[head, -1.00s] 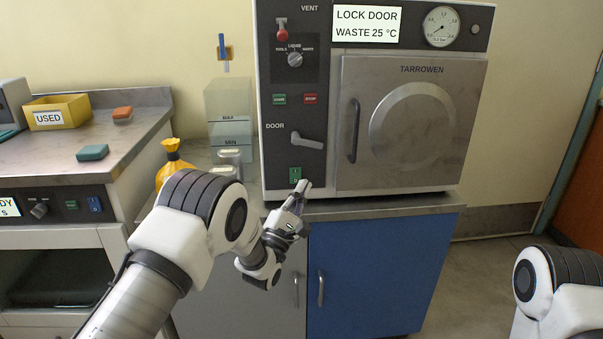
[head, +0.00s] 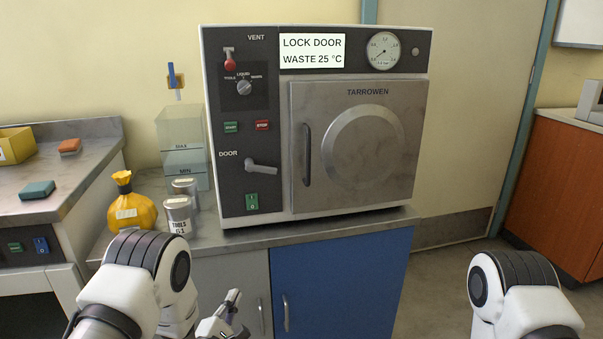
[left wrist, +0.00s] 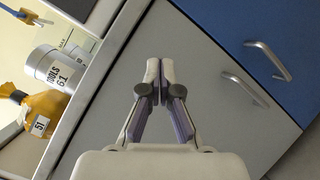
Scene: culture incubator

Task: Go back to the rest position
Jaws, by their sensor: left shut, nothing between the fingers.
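My left gripper (head: 226,312) is low in the head view, in front of the grey cabinet door and below the counter's front edge. The left wrist view shows its two fingertips (left wrist: 160,72) close together, with nothing between them. My right arm (head: 522,290) shows at the lower right of the head view; its gripper is out of the picture. The steel autoclave (head: 352,140) stands on the counter with its door closed. Its door lever (head: 262,166) slopes slightly down to the right.
A yellow tied bag (head: 130,212) and a can labelled TOOLS (head: 178,216) stand on the counter left of the autoclave. A blue cabinet door (head: 340,280) is below it. A side bench (head: 75,165) holds a teal block (head: 38,190). Floor shows at the right.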

